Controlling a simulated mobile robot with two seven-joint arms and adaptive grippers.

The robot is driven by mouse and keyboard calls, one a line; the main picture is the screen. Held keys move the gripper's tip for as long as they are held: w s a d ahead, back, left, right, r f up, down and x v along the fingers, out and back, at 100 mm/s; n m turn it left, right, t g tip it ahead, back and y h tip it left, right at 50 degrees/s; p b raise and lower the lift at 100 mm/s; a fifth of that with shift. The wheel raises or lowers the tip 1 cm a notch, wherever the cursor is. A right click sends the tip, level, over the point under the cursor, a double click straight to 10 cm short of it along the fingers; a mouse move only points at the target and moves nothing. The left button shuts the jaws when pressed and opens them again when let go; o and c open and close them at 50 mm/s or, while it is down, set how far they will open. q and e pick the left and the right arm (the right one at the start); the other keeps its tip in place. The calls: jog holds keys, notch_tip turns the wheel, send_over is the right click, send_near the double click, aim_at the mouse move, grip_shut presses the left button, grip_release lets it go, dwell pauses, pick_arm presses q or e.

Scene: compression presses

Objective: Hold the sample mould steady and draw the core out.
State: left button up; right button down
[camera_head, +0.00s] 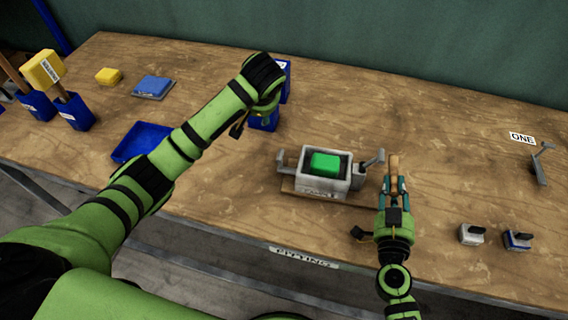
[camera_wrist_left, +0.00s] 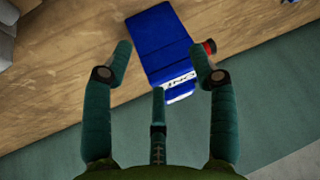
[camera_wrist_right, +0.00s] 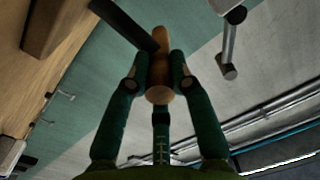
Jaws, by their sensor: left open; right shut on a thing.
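The sample mould (camera_head: 314,182) is a pale grey open box on a flat wooden base near the table's front edge, with a grey lever at each end. A bright green block (camera_head: 325,162), apparently the core, sits inside its opening. My right gripper (camera_head: 394,178) is just right of the mould, shut on a wooden handle (camera_head: 393,164). In the right wrist view the handle (camera_wrist_right: 159,80) is between the fingers, with a dark bar beside its far end. My left gripper (camera_wrist_left: 165,55) is open and empty, over a labelled blue block (camera_wrist_left: 160,42); in the head view its fingers are mostly hidden.
A blue tray (camera_head: 140,143), a blue and grey block (camera_head: 153,86), a yellow block (camera_head: 108,76) and blue holders (camera_head: 75,111) are at left. Two small switch boxes (camera_head: 472,235) (camera_head: 518,240) and a grey lever (camera_head: 539,165) stand at right.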

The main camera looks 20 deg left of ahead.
pick_arm(q)
jog(key=s+d+r+g+h, duration=0.1)
jog(key=s+d+g+h, duration=0.1)
jog(key=d, duration=0.2)
notch_tip(320, 180, up, 2)
jog(key=r+g+h, duration=0.1)
jog(key=g, duration=0.2)
send_over(282, 154)
jog(key=shift+w+a+f, duration=0.15)
jog(key=shift+w+f, duration=0.1)
jog(key=shift+w, duration=0.2)
jog(key=shift+s+r+g, duration=0.1)
jog(key=shift+s+g, duration=0.2)
jog(key=shift+s, duration=0.1)
jog(key=f, duration=1.2)
jog(key=shift+d, duration=0.2)
jog(key=shift+r, duration=0.1)
grip_shut()
jog(key=shift+s, duration=0.1)
